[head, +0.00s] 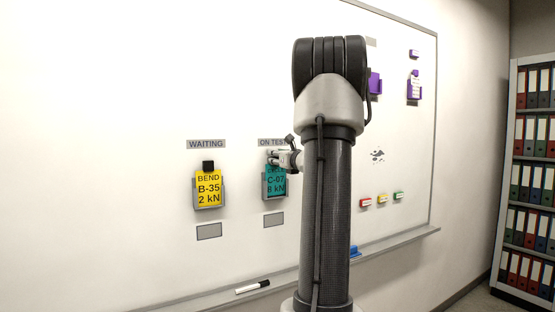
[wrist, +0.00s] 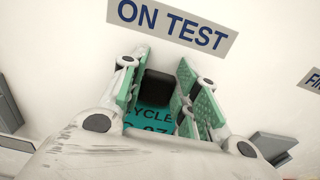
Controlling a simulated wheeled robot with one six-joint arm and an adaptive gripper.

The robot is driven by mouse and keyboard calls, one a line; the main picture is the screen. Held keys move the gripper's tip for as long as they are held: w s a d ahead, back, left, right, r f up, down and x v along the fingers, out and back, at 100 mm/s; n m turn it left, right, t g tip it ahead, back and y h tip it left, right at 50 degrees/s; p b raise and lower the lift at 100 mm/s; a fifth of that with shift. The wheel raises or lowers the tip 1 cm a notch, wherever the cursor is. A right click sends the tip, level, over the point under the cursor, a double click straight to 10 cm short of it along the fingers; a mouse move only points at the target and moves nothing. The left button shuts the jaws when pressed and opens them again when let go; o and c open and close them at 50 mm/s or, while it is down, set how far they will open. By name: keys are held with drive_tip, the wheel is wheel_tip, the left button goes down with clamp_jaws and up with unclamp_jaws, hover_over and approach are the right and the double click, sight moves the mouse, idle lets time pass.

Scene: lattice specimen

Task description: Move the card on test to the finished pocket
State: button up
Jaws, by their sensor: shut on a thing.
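The teal card (head: 275,187), reading C-07 and 8 kN, sits in the grey pocket under the ON TEST label (head: 272,142). My gripper (head: 284,157) is at the card's top edge. In the wrist view my gripper (wrist: 160,82) has its green-padded fingers on either side of the card's black grip block (wrist: 158,87) and is shut on it. The card's teal face (wrist: 150,118) shows below the block. In the wrist view a grey pocket (wrist: 272,146) lies at right, below a partly cut-off label starting FIN (wrist: 312,80). My arm hides that pocket in the head view.
A yellow card (head: 208,188), B-35, stands in the WAITING pocket at left. Purple holders (head: 414,90), small coloured blocks (head: 382,199) and a tray ledge with a marker (head: 252,287) are on the whiteboard. A binder shelf (head: 532,170) stands far right.

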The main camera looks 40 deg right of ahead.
sight(274, 129)
drive_tip(key=shift+r, duration=5.05)
